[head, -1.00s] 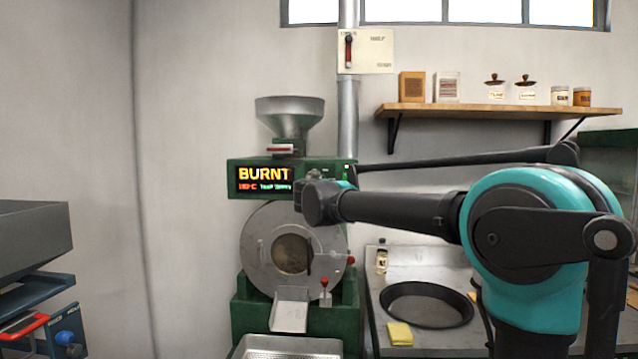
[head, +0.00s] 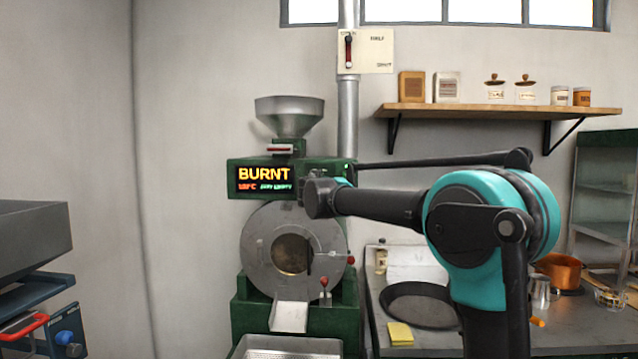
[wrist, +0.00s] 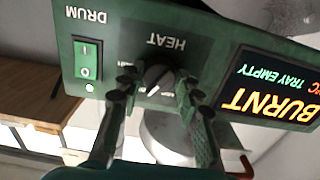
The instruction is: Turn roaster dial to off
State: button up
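The green roaster (head: 335,320) stands at centre in the head view, its display (head: 264,180) reading BURNT. In the wrist view, which is upside down, the HEAT dial (wrist: 158,76) is a dark round knob with a pale pointer on the green panel (wrist: 212,54). My gripper (wrist: 157,84) is open, with one finger to each side of the dial; whether the fingers touch it I cannot tell. In the head view my arm's end covers the dial, and the gripper's fingers cannot be made out.
The DRUM rocker switch (wrist: 88,59) sits beside the dial on the same panel. Above the roaster is a funnel hopper (head: 290,112). A shelf with jars (head: 480,112) hangs right. A dark round pan (head: 420,304) and yellow cloth (head: 400,333) lie on the table below my arm.

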jog(key=c, duration=0.5)
jog(key=shift+n, duration=0.3)
jog(key=n, duration=2.3)
jog(key=shift+r, duration=0.1)
jog(key=shift+n, duration=0.3)
jog(key=o, duration=1.2)
jog(key=shift+c, duration=0.2)
